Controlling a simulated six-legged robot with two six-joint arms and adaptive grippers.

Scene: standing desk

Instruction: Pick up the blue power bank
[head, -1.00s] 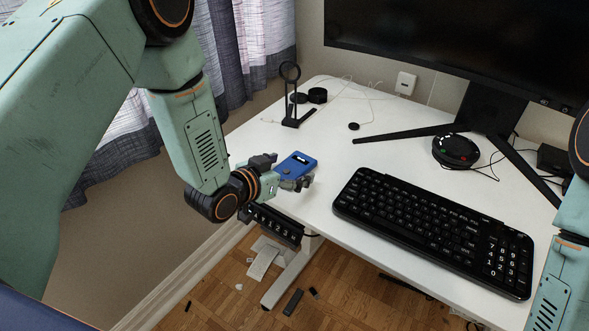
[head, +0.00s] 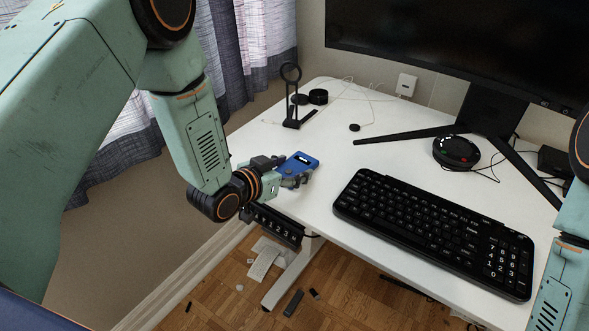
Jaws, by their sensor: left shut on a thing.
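The blue power bank (head: 302,162) is at the left part of the white desk, near its front left edge. It has a small dark display on its top face. My left gripper (head: 286,169) is shut on the power bank, with one finger on its far left side and one on its near right side. I cannot tell whether the power bank touches the desk or is held just above it. My right arm shows at the right edge, but its gripper is out of view.
A black keyboard (head: 433,231) lies right of the power bank on the desk (head: 340,215). A black stand (head: 292,97) is behind it. A monitor (head: 460,45) and a round black device (head: 456,150) are farther right. Desk between power bank and monitor foot is clear.

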